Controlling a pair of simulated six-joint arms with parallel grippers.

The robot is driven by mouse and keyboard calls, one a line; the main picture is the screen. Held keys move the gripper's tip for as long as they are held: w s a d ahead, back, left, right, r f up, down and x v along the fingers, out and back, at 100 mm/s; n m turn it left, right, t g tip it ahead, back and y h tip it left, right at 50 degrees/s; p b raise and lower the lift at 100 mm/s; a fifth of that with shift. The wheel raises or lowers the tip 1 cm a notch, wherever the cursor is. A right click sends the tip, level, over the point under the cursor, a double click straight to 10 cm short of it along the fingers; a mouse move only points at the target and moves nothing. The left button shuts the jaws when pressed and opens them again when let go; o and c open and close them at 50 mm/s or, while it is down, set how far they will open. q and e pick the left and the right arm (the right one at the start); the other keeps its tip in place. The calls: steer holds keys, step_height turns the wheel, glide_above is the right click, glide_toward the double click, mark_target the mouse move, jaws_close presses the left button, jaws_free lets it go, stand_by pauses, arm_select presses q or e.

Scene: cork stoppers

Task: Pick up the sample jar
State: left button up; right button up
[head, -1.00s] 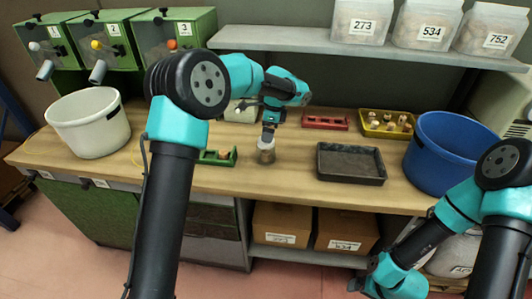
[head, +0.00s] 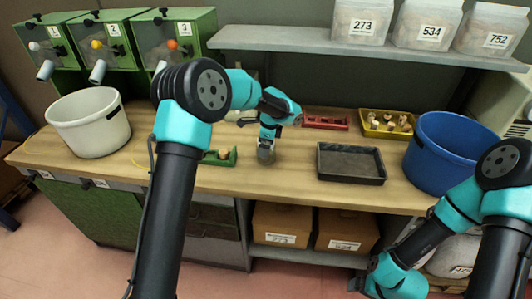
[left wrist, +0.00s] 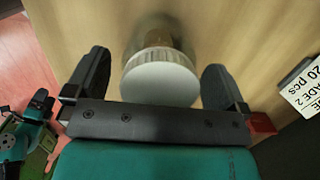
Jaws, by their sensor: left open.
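The sample jar (head: 266,155) stands on the wooden bench, small and clear, behind the front edge. In the left wrist view its round white lid (left wrist: 160,82) faces the camera, and its clear body with something brown inside shows beyond the lid. My left gripper (left wrist: 158,88) is open, with one finger on each side of the lid and a gap visible on both sides. In the head view my left wrist is right above the jar and covers its top. My right arm is at the lower right, and its gripper is not seen.
A green holder (head: 228,160) stands just left of the jar, and a dark tray (head: 350,176) to its right. A red tray (head: 325,124) and a yellow tray of corks (head: 372,130) lie behind. A white bucket (head: 88,125) and a blue bucket (head: 440,160) flank the bench.

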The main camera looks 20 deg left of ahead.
arm_select(q)
steer(key=shift+a+f, duration=0.1)
steer(key=shift+f, duration=0.2)
steer(key=shift+c, duration=0.3)
steer(key=c, duration=0.9)
